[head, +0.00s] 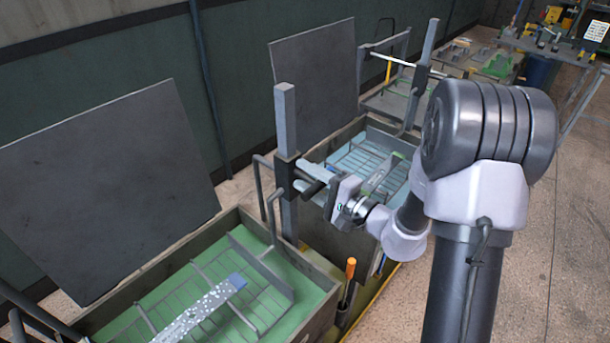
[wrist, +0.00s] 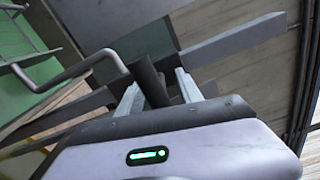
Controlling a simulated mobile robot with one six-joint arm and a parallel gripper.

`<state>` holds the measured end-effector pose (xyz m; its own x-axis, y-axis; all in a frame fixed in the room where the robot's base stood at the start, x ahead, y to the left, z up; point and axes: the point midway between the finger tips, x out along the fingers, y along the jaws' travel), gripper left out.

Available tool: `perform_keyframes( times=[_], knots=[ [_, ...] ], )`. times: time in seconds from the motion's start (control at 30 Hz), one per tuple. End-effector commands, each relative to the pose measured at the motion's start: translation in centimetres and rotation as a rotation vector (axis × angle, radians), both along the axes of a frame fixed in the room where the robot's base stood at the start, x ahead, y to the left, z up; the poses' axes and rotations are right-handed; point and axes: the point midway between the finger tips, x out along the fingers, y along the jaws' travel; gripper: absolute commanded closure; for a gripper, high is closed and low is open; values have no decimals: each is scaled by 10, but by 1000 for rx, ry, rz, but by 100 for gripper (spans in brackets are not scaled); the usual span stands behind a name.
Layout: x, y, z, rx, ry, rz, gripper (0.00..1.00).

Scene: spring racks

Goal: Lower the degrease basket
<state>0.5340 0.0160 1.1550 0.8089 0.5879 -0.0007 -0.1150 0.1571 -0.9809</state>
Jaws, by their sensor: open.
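A wire basket (head: 262,262) is in the near tank (head: 318,300) of green liquid, with a speckled grey bar (head: 195,315) lying across it. Whether the basket is in or just above the liquid is hard to tell. Bent grey pipes rise from it towards a dark slider on an upright post (head: 286,150). A dark round handle (wrist: 146,74) sticks out from the slider. My gripper (wrist: 156,82) is open, with one finger on each side of the handle. Contact with the handle is not clear. The gripper (head: 322,180) is beside the post in the head view.
A second tank with light blue liquid (head: 378,158) and its own basket stands behind. Dark panels (head: 105,190) lean at the backs of the tanks. An orange-handled tool (head: 350,270) stands at the near tank's right side. The floor (head: 540,270) at right is clear.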

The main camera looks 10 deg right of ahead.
Motion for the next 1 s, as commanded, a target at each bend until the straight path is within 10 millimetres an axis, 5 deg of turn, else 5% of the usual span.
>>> perform_keyframes(
  times=[0.3,0.53,1.0],
  knots=[
    [4,3,0,1,0,-1,57],
    [4,2,0,1,1,0,100],
    [3,3,0,2,1,0,100]
  ],
)
